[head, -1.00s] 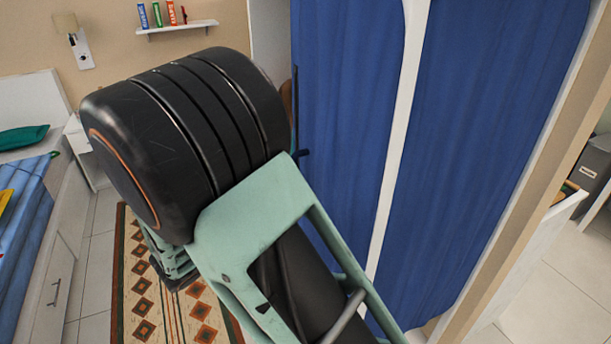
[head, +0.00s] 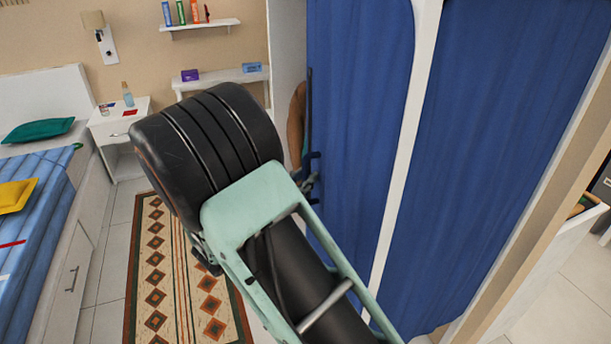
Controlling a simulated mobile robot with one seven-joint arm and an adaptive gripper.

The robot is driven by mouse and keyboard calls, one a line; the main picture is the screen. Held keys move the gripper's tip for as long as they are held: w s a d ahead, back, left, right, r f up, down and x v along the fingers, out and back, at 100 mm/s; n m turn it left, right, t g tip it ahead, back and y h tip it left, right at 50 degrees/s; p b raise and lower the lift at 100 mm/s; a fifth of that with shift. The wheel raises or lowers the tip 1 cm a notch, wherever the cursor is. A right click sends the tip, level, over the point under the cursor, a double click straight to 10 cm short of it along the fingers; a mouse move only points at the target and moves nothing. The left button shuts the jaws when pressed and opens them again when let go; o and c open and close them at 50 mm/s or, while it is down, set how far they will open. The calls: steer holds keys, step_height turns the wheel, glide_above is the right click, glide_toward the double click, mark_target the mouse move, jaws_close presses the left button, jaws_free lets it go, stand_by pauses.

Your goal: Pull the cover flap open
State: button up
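The blue cover hangs over the front of the wardrobe in two parts, a left flap (head: 360,110) and a right flap (head: 480,150). A white upright strip (head: 408,130) runs between them. Both flaps hang down in folds. A narrow gap shows at the left edge of the left flap, with a brown thing (head: 297,118) partly visible in it. Small dark parts (head: 308,180) beside that edge look like my gripper. My arm hides most of them, so I cannot tell whether the fingers touch the flap or are open.
A bed (head: 38,220) and a white nightstand (head: 122,130) stand at the left. A patterned rug (head: 165,270) lies on the tiled floor between bed and wardrobe. Shelves (head: 200,27) are on the back wall. An open white drawer or box edge (head: 575,225) shows at the right.

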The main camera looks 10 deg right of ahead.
steer(key=shift+w+d, duration=0.25)
steer(key=shift+w, duration=0.05)
steer(key=shift+c, duration=0.4)
jaws_close()
steer(key=shift+s+a, duration=0.1)
steer(key=shift+a, duration=0.1)
